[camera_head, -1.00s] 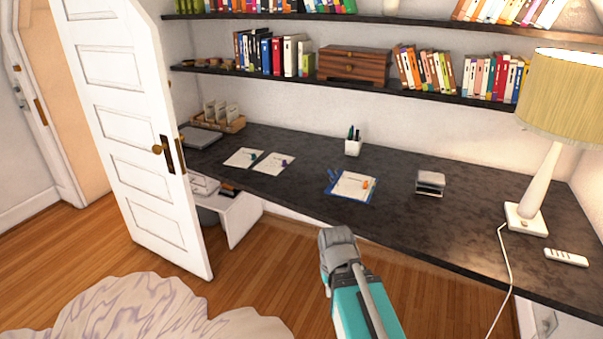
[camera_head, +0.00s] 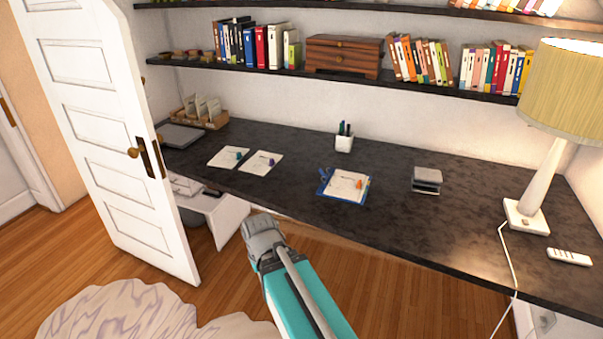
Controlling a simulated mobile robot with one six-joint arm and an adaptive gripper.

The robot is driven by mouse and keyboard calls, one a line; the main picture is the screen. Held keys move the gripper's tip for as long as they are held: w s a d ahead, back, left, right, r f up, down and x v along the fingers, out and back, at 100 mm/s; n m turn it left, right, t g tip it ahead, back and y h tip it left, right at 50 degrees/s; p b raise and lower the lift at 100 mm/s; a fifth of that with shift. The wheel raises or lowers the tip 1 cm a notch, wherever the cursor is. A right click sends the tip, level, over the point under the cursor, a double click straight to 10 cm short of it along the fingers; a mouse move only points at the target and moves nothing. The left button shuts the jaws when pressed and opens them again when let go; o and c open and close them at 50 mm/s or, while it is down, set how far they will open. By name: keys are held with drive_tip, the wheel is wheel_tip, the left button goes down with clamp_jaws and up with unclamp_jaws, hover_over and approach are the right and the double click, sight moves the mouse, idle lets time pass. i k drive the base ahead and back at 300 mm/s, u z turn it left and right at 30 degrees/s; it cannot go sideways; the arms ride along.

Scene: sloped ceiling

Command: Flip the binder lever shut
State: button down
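No gripper fingers can be made out.
The dark desk (camera_head: 400,229) holds two loose sheets (camera_head: 228,158), a pen cup (camera_head: 344,138), a small grey block (camera_head: 427,179), a lamp (camera_head: 538,190) with its cord, and a remote (camera_head: 569,257). A shelf (camera_head: 300,73) overhangs the back. An open white door (camera_head: 110,140) stands left.

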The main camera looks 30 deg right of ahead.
sight(320, 171)
drive_tip(key=z, duration=0.25)
drive_tip(key=i, duration=1.05)
drive_tip(key=z, duration=0.7)
